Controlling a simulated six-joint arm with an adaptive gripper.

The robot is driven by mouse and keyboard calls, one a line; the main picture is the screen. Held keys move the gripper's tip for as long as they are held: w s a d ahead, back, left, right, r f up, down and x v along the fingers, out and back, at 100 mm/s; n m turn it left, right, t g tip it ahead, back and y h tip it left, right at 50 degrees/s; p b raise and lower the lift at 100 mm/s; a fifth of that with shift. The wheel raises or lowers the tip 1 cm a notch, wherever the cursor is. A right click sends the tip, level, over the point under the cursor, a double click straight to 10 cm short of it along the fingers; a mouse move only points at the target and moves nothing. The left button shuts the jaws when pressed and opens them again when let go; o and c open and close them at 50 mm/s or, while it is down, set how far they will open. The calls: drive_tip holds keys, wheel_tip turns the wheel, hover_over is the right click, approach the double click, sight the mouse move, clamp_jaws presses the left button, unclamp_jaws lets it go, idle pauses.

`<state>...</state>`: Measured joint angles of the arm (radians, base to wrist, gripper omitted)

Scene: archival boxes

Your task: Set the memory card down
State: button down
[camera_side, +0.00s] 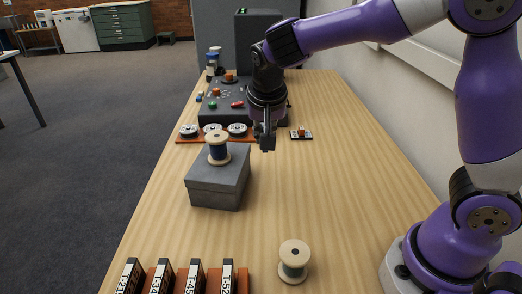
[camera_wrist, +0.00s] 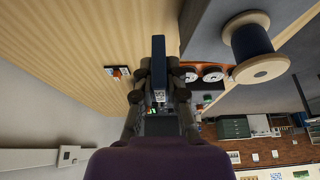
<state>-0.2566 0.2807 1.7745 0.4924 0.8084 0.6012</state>
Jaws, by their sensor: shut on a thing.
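My gripper (camera_side: 265,138) points down above the table, right of and behind the grey box. In the wrist view, my gripper (camera_wrist: 158,73) is shut on a thin dark slab that looks like the memory card (camera_wrist: 158,48). In the side view the card is hard to make out between the fingers. The fingers hide part of it. It appears held clear of the tabletop, though the exact gap is hard to tell.
The grey box (camera_side: 215,190) bears a blue thread spool (camera_side: 218,157). Another spool (camera_side: 294,270) stands in front, near several labelled upright cases (camera_side: 195,276). An orange reel strip (camera_side: 183,141) and a dark console (camera_side: 208,118) stand behind. A small plate (camera_side: 301,137) lies right. The middle right table is clear.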

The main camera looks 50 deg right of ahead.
drive_tip(key=w+d+f, duration=0.1)
drive_tip(key=d+f, duration=0.1)
drive_tip(key=d, duration=0.1)
drive_tip(key=w+d+f, duration=0.1)
drive_tip(key=d+f, duration=0.1)
drive_tip(key=d, duration=0.2)
drive_tip(key=w+d+f, duration=0.1)
drive_tip(key=d+f, duration=0.1)
drive_tip(key=d, duration=0.2)
drive_tip(key=shift+d+f, duration=0.25)
drive_tip(key=shift+f, duration=0.15)
drive_tip(key=shift+d+f, duration=0.15)
drive_tip(key=shift+f, duration=1.95)
drive_tip(key=shift+f, duration=0.2)
drive_tip(key=c, duration=0.9)
unclamp_jaws()
drive_tip(key=shift+c, duration=0.2)
drive_tip(key=shift+r, duration=0.1)
